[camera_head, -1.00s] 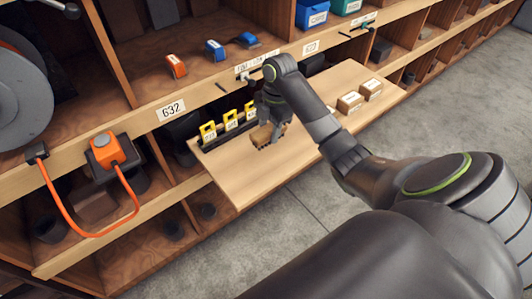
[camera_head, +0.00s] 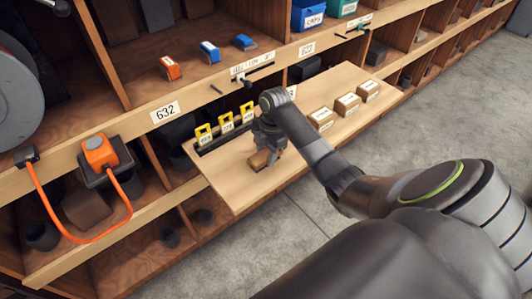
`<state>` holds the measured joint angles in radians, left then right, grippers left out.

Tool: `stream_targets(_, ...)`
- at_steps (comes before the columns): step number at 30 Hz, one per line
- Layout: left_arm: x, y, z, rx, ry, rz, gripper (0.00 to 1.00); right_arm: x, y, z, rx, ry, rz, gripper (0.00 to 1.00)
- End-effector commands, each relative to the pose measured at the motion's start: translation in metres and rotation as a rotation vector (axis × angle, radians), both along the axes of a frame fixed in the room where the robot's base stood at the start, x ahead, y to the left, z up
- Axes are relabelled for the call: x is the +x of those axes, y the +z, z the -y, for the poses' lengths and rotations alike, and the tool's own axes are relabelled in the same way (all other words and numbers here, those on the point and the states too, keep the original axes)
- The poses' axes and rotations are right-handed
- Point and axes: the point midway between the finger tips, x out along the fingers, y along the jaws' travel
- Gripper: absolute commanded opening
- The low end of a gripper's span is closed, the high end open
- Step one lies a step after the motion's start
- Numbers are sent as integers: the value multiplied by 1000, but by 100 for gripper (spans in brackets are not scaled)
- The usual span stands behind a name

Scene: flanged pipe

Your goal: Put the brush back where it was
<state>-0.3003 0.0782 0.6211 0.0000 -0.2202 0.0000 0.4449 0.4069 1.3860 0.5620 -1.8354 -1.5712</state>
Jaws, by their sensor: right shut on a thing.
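My right gripper (camera_head: 268,154) reaches in from the right and points down over the light wooden pull-out board (camera_head: 235,187). It is shut on a small tan brush (camera_head: 259,161), partly hidden by the fingers. The brush is at or just above the board's surface, near the middle of the board; I cannot tell whether it touches. My left gripper is not in view.
A black rack with yellow-handled tags (camera_head: 227,123) lies along the board's back left. Several small cardboard boxes (camera_head: 346,103) stand on its right. An orange device (camera_head: 101,153) with a cable hangs at left. The board's front left is clear.

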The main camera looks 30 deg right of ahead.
Motion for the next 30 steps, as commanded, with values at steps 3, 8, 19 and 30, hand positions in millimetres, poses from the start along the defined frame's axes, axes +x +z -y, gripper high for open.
stream_targets(3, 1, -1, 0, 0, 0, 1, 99, 0, -3, 0, 0, 0, 0, 8)
stream_targets(8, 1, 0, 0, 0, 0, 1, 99, 0, -3, 0, 0, 0, 0, 60)
stream_targets(19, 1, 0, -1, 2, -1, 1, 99, 1, 3, 0, -1, 0, 2, 61)
stream_targets(30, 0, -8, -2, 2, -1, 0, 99, 2, 76, 13, -4, 0, 6, 61)
